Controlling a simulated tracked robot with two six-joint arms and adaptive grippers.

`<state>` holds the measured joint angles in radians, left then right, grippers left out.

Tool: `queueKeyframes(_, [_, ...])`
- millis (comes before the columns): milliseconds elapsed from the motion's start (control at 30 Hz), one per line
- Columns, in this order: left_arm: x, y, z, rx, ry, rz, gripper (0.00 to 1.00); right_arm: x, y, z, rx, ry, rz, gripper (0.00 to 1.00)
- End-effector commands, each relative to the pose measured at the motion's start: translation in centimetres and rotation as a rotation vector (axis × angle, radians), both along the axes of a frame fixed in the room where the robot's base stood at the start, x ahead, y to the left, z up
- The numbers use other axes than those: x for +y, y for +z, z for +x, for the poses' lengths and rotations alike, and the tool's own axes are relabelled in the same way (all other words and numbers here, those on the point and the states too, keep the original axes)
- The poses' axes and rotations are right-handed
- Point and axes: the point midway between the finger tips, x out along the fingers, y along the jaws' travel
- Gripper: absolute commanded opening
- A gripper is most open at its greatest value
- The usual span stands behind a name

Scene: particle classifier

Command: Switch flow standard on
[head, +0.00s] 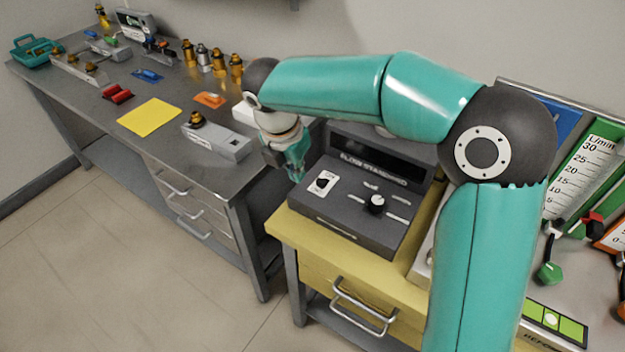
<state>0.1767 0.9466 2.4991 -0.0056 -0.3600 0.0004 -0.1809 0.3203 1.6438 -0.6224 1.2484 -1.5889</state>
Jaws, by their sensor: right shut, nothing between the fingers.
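The flow standard (345,213) is a dark grey box with a raised back panel bearing its name. It stands on a yellow cabinet (285,232). A black switch on a white plate (323,184) is at the left of its sloped front, and its position is too small to tell. A round knob (376,203) sits to the right of the switch. My left gripper is not in view.
A grey bench (72,93) at left carries a yellow sheet (149,116), a grey device (216,141) and several brass-topped parts. At right are a green flow scale (585,165) and a green-knobbed valve (549,272). My right arm hides part of the flow standard's right side.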

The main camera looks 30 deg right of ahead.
Motion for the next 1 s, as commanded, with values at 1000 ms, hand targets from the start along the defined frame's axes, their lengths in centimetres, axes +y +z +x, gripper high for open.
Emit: queueKeyframes(1000, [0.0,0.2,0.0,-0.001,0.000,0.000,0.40,-5.1,-9.7,1.6,0.000,-0.019,0.003,0.00])
